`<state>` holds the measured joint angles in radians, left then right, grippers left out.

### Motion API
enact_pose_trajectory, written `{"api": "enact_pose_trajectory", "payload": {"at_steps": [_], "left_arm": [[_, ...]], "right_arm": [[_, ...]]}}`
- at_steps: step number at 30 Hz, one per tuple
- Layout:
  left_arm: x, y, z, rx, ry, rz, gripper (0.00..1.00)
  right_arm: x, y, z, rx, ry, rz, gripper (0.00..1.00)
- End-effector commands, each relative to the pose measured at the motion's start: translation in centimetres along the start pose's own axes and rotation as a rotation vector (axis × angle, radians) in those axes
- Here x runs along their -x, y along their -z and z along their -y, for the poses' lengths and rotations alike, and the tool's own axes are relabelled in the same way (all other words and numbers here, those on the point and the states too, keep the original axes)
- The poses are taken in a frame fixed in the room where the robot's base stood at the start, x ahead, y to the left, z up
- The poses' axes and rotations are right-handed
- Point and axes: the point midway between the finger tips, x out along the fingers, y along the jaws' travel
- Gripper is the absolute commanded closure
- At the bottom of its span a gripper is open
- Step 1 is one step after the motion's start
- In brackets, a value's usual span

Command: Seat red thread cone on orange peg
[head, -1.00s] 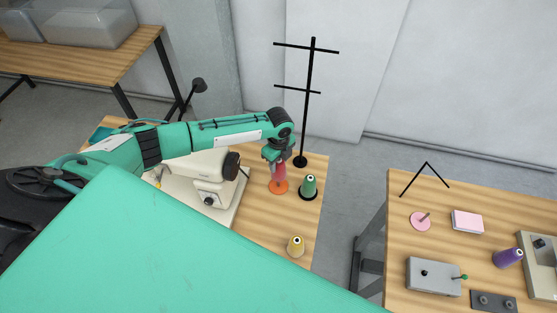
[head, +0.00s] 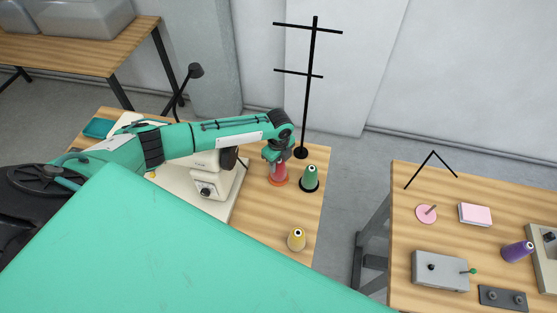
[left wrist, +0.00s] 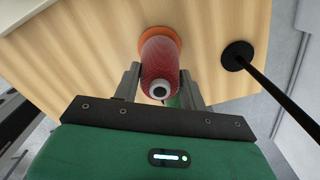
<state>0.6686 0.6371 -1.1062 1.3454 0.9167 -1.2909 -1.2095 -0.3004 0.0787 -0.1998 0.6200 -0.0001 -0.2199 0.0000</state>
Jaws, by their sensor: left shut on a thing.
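The red thread cone (head: 278,171) stands upright at the orange disc base (head: 279,183) on the sewing table. My left gripper (head: 274,156) is shut on the cone from above. In the left wrist view the gripper (left wrist: 158,80) has a finger on each side of the cone (left wrist: 160,62), whose white top faces the camera. The orange base (left wrist: 176,38) shows as a rim behind the cone's lower end. The orange peg is hidden by the cone, and I cannot tell whether the cone touches the base. My right gripper is not in view.
A green cone (head: 309,177) on a black base stands close to the right. A tall black thread stand (head: 309,95) rises behind. The cream sewing machine (head: 213,185) is at the left, and a yellow cone (head: 296,239) stands nearer the front.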

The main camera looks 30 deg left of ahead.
Motion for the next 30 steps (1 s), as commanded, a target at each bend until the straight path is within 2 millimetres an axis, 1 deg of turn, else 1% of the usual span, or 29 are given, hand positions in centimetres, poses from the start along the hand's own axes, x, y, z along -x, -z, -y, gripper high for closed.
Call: {"api": "enact_pose_trajectory", "payload": {"at_steps": [3, 13, 14, 15, 17, 26, 30], "left_arm": [[-0.29, 0.01, 0.02, 0.0, 0.001, 0.0, 0.84], [-0.34, 0.02, 0.01, 0.0, 0.0, -0.001, 0.84], [-0.34, 0.02, 0.01, 0.0, 0.0, -0.001, 0.52], [-0.34, 0.02, 0.01, 0.0, 0.0, -0.001, 0.44], [-0.34, 0.03, 0.01, 0.0, 0.0, -0.001, 0.32], [-0.32, 0.03, -0.01, 0.0, 0.0, -0.001, 0.32], [0.57, 0.02, 0.08, -0.001, 0.002, -0.002, 0.32]], "right_arm": [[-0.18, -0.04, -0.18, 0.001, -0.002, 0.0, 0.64], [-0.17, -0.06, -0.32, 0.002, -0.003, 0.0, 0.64], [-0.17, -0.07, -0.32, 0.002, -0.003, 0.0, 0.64], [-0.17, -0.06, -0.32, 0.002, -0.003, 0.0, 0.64], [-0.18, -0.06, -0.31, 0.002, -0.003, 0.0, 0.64], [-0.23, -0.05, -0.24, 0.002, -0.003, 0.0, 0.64], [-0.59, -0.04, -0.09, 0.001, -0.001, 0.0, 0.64]]}}
